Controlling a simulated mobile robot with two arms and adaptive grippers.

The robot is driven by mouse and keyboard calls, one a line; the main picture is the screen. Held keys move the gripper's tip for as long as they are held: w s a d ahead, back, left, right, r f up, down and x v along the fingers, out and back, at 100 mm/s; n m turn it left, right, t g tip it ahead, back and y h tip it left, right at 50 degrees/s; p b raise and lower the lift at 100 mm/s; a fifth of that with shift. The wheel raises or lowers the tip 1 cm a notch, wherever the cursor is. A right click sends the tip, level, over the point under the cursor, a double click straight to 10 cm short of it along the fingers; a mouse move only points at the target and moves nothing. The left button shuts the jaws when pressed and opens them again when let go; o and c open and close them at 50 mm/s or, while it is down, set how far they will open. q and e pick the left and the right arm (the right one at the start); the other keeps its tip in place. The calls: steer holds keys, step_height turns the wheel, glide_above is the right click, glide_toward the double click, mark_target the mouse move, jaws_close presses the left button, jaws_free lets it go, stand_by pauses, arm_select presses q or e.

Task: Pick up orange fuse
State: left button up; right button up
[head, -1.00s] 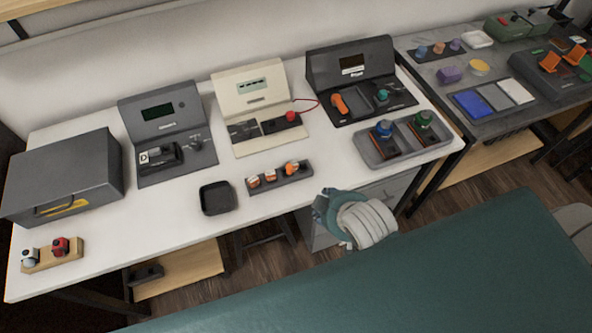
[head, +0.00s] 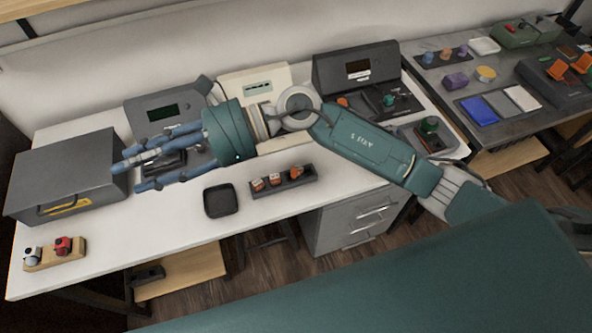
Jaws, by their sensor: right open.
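Small orange-and-white pieces, which look like fuses (head: 296,172), stand in a row in a dark rack (head: 306,179) near the front edge of the white table. I cannot tell which of them is the orange fuse. My right gripper (head: 130,172) is open and empty. It hangs above the left half of the table, left of the rack and apart from it, with its fingers pointing left. My right arm comes in from the right and hides parts of the devices at the back. My left gripper is out of view.
An empty black tray (head: 221,201) sits left of the rack. A grey metal box (head: 68,170) stands at the left, with a wooden holder (head: 55,254) in front. Free table lies in front of the box.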

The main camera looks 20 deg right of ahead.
steer(key=d+f+n+g+h, duration=0.1)
steer(key=d+f+n+h, duration=0.25)
steer(key=f, duration=0.25)
steer(key=n+t+h, duration=0.2)
steer(key=n+h, duration=0.3)
steer(key=h, duration=0.8)
glide_above(296, 168)
step_height(296, 168, down, 9)
steer(key=shift+m, duration=0.25)
steer(key=f, duration=0.3)
steer(key=f+p, duration=0.1)
steer(key=shift+s+d+f, duration=0.15)
steer(key=shift+d+f, duration=0.05)
steer(key=shift+d, duration=0.1)
steer(key=f, duration=0.1)
steer(key=f+p, duration=0.1)
steer(key=f, duration=0.1)
steer(key=f+p, duration=0.1)
steer(key=f, duration=0.1)
steer(key=shift+w+a+f, duration=0.25)
steer(key=shift+a, duration=0.05)
steer(key=shift+f, duration=0.3)
steer(key=c, duration=1)
